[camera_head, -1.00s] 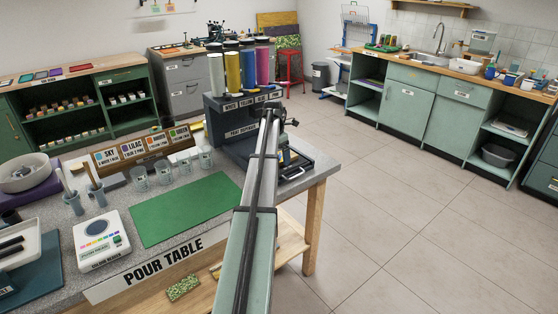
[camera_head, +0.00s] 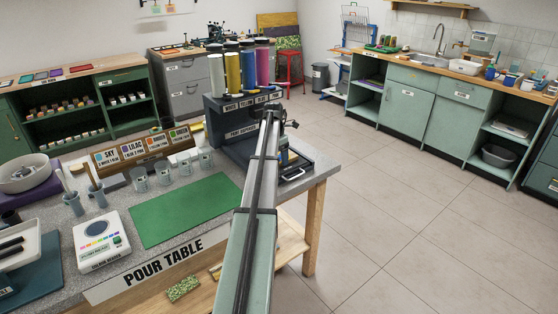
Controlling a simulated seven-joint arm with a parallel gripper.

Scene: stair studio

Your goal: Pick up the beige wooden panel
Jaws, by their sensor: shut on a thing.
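My arm reaches away from the camera, over the right end of the pour table (camera_head: 225,165). My gripper (camera_head: 284,118) is the dark end beside the pour dispenser (camera_head: 228,128), seen from behind. Its fingertips are mostly hidden by my arm. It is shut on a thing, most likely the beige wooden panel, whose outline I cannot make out. A dark tray (camera_head: 298,172) lies below, with a small pale yellowish patch showing in it beside my arm. I cannot tell whether that patch is part of the panel.
Pigment cylinders (camera_head: 250,68) stand on top of the dispenser, close to my gripper. The floor to the right is clear up to the green sink cabinets (camera_head: 430,105).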

